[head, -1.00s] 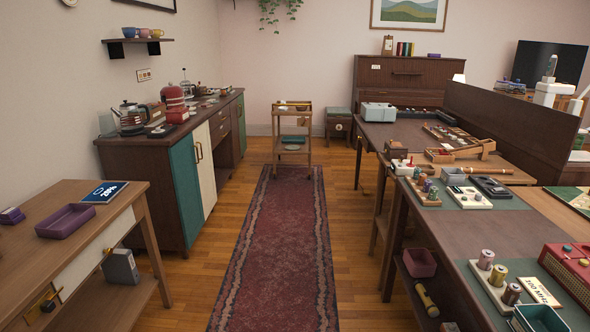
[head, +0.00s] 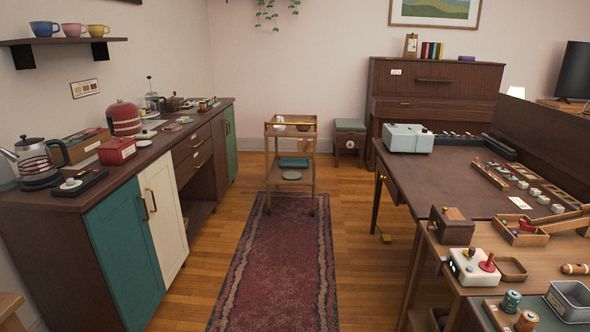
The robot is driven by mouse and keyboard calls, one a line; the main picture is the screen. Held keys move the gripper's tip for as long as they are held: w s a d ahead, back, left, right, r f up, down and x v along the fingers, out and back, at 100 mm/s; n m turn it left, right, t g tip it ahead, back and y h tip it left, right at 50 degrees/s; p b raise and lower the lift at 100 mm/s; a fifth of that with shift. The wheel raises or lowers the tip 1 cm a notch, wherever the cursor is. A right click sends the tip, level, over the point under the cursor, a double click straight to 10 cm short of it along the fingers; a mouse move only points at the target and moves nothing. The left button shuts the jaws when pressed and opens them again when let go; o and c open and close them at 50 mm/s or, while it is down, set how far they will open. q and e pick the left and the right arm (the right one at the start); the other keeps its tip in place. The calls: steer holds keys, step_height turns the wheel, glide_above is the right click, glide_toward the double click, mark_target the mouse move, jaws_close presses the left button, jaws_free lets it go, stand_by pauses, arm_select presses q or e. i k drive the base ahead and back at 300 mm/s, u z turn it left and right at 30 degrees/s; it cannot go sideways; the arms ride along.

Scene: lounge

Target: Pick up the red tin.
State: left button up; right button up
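A red tin (head: 117,151), box-shaped with a small light knob or emblem on its front, stands on the dark wooden counter (head: 165,146) along the left wall. A rounded red ribbed appliance (head: 123,118) stands just behind it. A glass and metal kettle (head: 37,160) is to its left, and a black tray with a white-topped piece (head: 80,183) lies in front of it. Neither of my grippers is in view.
A red patterned runner (head: 277,262) covers the clear aisle. A wooden trolley (head: 291,160) stands at its far end. Cluttered desks (head: 440,187) line the right side. A shelf with cups (head: 62,40) hangs above the counter.

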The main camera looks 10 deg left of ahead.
mark_target(119, 156)
steer(key=i, duration=3.25)
steer(key=u, duration=1.6)
